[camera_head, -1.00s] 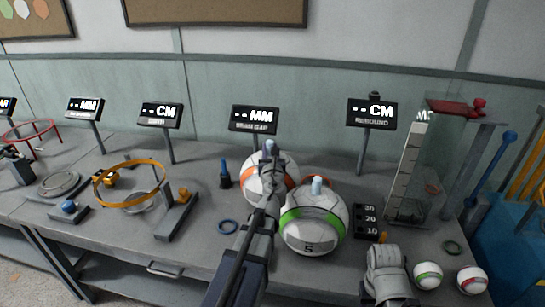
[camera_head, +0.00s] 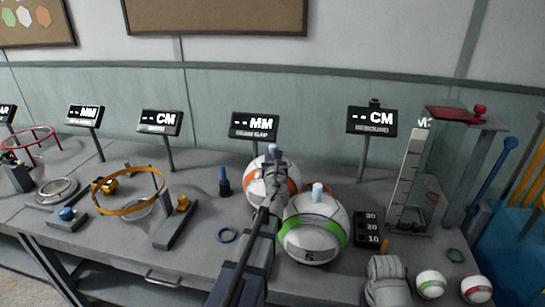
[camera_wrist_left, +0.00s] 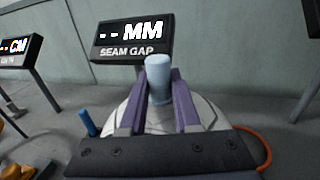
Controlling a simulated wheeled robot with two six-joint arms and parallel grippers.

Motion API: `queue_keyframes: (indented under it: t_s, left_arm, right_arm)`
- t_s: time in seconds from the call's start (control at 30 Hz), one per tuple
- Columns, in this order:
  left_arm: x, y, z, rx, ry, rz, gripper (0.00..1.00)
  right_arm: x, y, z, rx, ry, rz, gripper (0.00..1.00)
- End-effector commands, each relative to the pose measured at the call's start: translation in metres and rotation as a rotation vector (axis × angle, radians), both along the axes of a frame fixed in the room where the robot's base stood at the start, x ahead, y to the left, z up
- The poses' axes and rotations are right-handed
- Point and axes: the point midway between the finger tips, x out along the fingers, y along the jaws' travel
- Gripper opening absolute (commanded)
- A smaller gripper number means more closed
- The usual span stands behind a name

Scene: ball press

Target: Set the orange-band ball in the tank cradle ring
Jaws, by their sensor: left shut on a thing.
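The orange-band ball (camera_head: 259,190) is white with an orange band and stands at the middle of the bench, partly hidden by my left arm and the green-band ball. My left gripper (camera_head: 271,158) is over its top, shut on the pale blue peg. In the left wrist view the gripper fingers (camera_wrist_left: 158,98) flank this peg (camera_wrist_left: 159,72), with the white ball (camera_wrist_left: 205,112) below. I cannot tell if the ball is clear of the bench. A red ring on legs (camera_head: 32,131) stands at far left; I cannot tell if it is the tank cradle ring. My right gripper is not in view.
The green-band ball (camera_head: 312,247) is close at the right. A clear column (camera_head: 408,180), grey glove-like item (camera_head: 386,280) and small balls (camera_head: 431,284) are right.

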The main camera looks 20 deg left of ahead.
Motion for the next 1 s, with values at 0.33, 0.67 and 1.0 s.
queue_keyframes:
  t_s: [0.33, 0.67, 1.0]
  left_arm:
    - [0.0000, -0.0001, -0.0019, 0.001, 0.000, 0.000, 0.00]
    - [0.0000, -0.0001, -0.0029, 0.000, 0.000, 0.000, 0.59]
    - [0.0000, -0.0001, -0.0012, 0.000, 0.000, 0.000, 0.61]
  right_arm:
    - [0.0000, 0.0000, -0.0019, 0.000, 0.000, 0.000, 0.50]
    - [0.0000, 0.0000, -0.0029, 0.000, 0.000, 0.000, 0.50]
    - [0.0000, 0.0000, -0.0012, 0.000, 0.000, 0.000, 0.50]
